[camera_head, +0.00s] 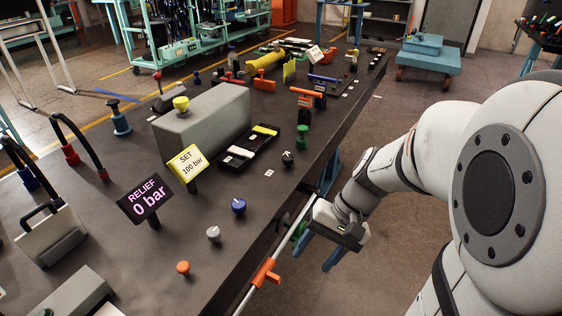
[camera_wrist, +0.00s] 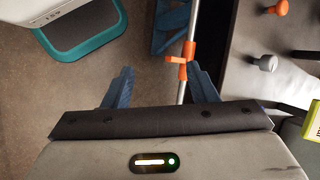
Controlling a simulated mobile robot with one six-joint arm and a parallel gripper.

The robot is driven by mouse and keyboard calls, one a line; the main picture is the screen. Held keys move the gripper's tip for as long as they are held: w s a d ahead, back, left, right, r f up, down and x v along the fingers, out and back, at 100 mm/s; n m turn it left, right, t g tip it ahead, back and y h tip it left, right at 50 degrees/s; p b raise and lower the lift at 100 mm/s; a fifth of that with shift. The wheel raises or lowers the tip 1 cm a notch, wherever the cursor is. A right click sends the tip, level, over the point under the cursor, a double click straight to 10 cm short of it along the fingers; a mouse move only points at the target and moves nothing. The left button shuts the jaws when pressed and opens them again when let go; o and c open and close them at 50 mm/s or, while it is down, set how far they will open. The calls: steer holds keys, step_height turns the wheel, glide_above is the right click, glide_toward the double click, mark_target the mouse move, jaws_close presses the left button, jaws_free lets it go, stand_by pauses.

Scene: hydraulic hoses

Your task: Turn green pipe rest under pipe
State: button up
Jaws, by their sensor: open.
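A thin metal pipe (camera_head: 283,240) runs along the outer side of the bench edge. A green part (camera_head: 299,225), which looks like the green pipe rest, shows beside the pipe close to my gripper, partly hidden by it. Its exact turn cannot be made out. An orange rest (camera_head: 265,273) sits on the pipe nearer the camera. My gripper (camera_head: 311,262) is open, with blue fingers pointing down beside the pipe. In the wrist view the pipe (camera_wrist: 190,40) passes between the fingers, near the right finger, and the orange rest (camera_wrist: 176,59) lies ahead. No green rest shows there.
The dark bench (camera_head: 245,250) carries an orange knob (camera_head: 183,267), a grey knob (camera_head: 213,233) and a blue knob (camera_head: 239,205) near its edge. A relief display (camera_head: 145,199) stands farther in. The floor right of the bench is mostly clear.

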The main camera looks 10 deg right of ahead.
steer(key=w+d+f+m+t+y+b, duration=0.55)
steer(key=w+f, duration=0.25)
steer(key=f, duration=0.2)
steer(key=w+d+f+m+t+y+b, duration=0.4)
steer(key=w+f+m+t+b, duration=0.25)
steer(key=f, duration=0.25)
steer(key=x, duration=0.7)
steer(key=shift+w+f+b, duration=0.3)
steer(key=shift+w, duration=0.15)
steer(key=shift+c, duration=0.2)
steer(key=shift+a, duration=0.1)
steer(key=c, duration=0.9)
